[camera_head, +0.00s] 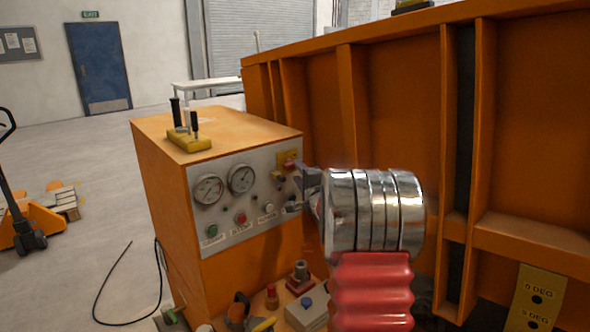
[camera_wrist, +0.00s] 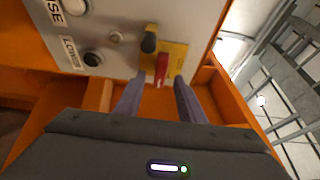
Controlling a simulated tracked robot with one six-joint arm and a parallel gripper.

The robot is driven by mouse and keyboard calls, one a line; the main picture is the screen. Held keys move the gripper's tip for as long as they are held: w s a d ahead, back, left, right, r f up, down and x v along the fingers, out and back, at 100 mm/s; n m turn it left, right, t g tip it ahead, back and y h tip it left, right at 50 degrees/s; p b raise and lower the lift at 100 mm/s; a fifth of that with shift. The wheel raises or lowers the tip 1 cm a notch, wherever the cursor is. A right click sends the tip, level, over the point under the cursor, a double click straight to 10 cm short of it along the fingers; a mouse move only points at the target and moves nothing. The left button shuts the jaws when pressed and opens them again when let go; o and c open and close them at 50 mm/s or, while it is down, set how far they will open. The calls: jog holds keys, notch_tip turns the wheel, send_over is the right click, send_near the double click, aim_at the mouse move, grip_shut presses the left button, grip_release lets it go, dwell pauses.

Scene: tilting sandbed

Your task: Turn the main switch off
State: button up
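The main switch looks like a red handle (camera_wrist: 161,70) on a yellow plate (camera_wrist: 178,53), with a black knob (camera_wrist: 149,42) beside it in the wrist view. In the head view the red handle (camera_head: 290,163) and yellow plate (camera_head: 284,156) are at the upper right of the grey control panel (camera_head: 225,210). My gripper (camera_wrist: 160,80) is open, with one finger on each side of the handle's near end. The fingers look apart from the handle; their exact depth is unclear. In the head view my gripper (camera_head: 302,192) is close to the panel's right edge, partly hidden by my wrist.
Two gauges (camera_head: 240,179) and several labelled buttons share the panel. A yellow block with black-handled tools (camera_head: 189,139) sits on the orange cabinet (camera_head: 160,200). The tall orange sandbed wall (camera_head: 400,90) stands right behind my arm. Small items (camera_head: 299,278) lie below the panel.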

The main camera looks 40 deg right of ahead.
aim_at(294, 167)
jog(key=shift+x, duration=2.3)
jog(key=shift+f, duration=0.1)
grip_shut()
